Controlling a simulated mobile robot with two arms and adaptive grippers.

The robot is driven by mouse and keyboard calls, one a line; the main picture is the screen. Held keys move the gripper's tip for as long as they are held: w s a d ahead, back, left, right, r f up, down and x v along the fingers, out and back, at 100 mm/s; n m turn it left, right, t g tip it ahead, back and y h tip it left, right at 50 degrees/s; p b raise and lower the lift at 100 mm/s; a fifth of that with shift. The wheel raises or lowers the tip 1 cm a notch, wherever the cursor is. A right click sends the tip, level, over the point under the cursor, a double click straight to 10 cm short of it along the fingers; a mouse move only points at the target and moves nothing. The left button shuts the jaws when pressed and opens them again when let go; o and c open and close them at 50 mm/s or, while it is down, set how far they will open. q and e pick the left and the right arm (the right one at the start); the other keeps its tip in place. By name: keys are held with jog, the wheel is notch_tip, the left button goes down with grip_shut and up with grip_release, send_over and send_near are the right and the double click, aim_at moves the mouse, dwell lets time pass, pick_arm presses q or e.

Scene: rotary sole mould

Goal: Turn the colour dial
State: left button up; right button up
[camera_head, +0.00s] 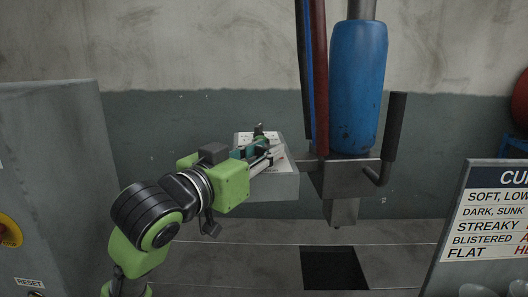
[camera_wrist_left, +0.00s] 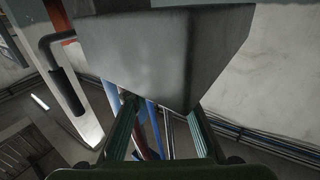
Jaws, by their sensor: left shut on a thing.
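The small grey control box (camera_head: 275,187) has a light sloping top panel and hangs beside the steel nozzle block. A small dark knob (camera_head: 259,129), which looks like the colour dial, stands at the panel's upper edge. My left gripper (camera_head: 262,145) reaches over the panel from the left, its fingers at the knob and shut on it. The fingers hide most of the dial and its markings. In the left wrist view my two green fingers (camera_wrist_left: 160,105) stand apart, and a big grey casing (camera_wrist_left: 165,50) hides their grip. My right gripper is in neither view.
A blue cylinder (camera_head: 358,85) and red and blue hoses (camera_head: 314,70) hang right of the box. A black-gripped handle (camera_head: 394,130) sticks up beside them. A dark square opening (camera_head: 334,268) lies in the floor. A grey cabinet (camera_head: 50,160) and a sign board (camera_head: 490,220) flank the space.

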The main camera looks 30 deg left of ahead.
aim_at(264, 147)
pick_arm(q)
jog(key=n+y+b, duration=0.1)
jog(key=n+y, duration=0.1)
jog(key=y, duration=0.1)
jog(key=shift+n+y, duration=0.5)
jog(key=shift+y, duration=0.3)
jog(key=shift+f+y, duration=0.1)
jog(key=shift+y, duration=0.2)
jog(key=o, duration=1.1)
jog(key=shift+o, duration=0.2)
notch_tip(264, 147, up, 10)
jog(key=shift+r, duration=0.1)
